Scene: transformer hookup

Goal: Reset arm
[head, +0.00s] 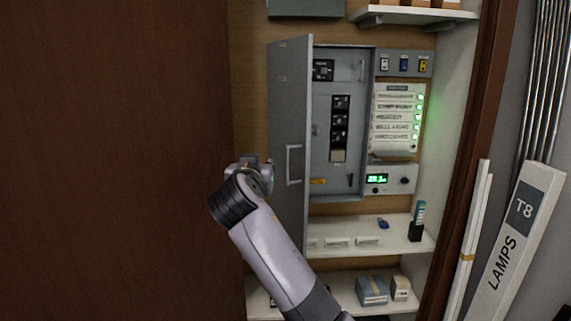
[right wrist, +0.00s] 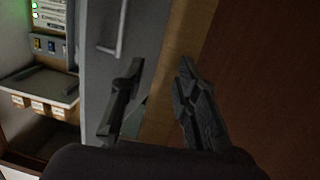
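My right arm reaches up from the bottom in the head view, and its gripper (head: 252,163) is in front of the left side of the open grey cabinet door (head: 290,90). The fingers are mostly hidden there. In the right wrist view the right gripper (right wrist: 161,66) is open, its two dark fingers apart with nothing held between them. The grey door (right wrist: 98,75) and its bar handle (right wrist: 120,30) are to the left of the fingers. The handle also shows in the head view (head: 294,164), apart from the gripper. My left gripper is in neither view.
The grey electrical cabinet (head: 340,180) stands open, with a lit green display (head: 377,178) and several green lamps on the panel (head: 398,115) at its right. A shelf (head: 350,229) is below. A brown door (head: 115,160) fills the left. Lamp boxes (head: 515,245) lean at right.

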